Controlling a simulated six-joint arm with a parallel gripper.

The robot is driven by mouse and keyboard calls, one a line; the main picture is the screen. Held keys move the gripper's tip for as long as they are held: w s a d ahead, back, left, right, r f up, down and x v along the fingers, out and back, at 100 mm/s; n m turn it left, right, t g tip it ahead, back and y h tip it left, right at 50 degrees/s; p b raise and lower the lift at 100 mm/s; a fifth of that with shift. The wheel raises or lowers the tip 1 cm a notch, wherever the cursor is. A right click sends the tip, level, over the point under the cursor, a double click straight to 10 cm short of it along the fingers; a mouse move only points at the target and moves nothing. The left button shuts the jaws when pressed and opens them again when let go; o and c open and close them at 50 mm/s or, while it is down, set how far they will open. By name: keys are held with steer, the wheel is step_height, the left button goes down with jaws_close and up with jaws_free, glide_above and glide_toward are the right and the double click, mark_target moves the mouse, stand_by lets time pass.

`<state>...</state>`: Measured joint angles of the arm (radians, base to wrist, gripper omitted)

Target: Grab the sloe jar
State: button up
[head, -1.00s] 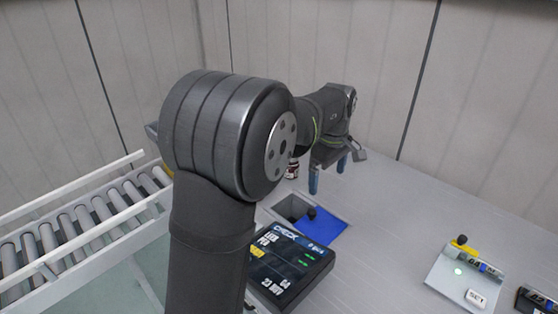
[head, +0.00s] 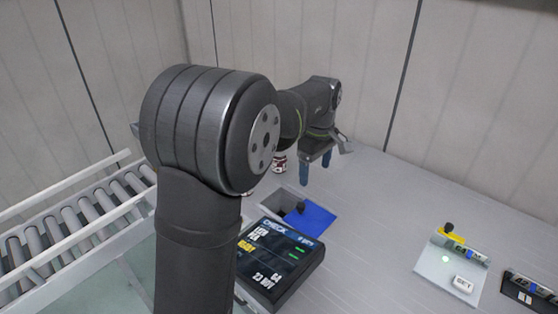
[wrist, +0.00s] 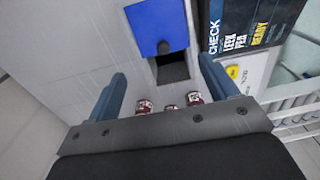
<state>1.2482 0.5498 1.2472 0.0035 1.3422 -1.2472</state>
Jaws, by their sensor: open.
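Small dark red jars with pale labels stand on the grey table. In the wrist view, three show beyond my gripper's crossbar: a left jar (wrist: 143,106), a middle jar (wrist: 170,107) and a right jar (wrist: 194,98), their lower parts hidden by the crossbar. In the head view one jar (head: 279,163) shows just left of my gripper, partly behind my arm. The labels are too small to read, so I cannot tell which is sloe. My gripper (head: 315,168) is open and empty, its blue fingers pointing down; the fingers also show in the wrist view (wrist: 162,72).
A square opening (head: 281,203) with a blue lid (head: 309,217) lies in the table near my gripper. A black display (head: 277,262) reads CHECK, with LEEK, PEA and READY in the wrist view. A roller conveyor (head: 60,238) is left; small stands (head: 450,265) are right.

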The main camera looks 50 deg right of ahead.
steer(key=w+d+m+t+h, duration=0.2)
steer(key=w+d+m, duration=0.2)
steer(key=w, duration=0.5)
steer(key=w+d+m+t+h, duration=0.1)
steer(key=w+d+m, duration=0.3)
steer(key=w, duration=0.6)
steer(key=shift+m, duration=0.5)
steer(key=x, duration=0.9)
steer(key=shift+w+a+f, duration=0.1)
steer(key=shift+w+f, duration=0.05)
steer(key=shift+f, duration=0.2)
steer(key=shift+x, duration=3.25)
steer(key=shift+r, duration=0.1)
steer(key=c, duration=1.3)
steer(key=shift+r, duration=0.15)
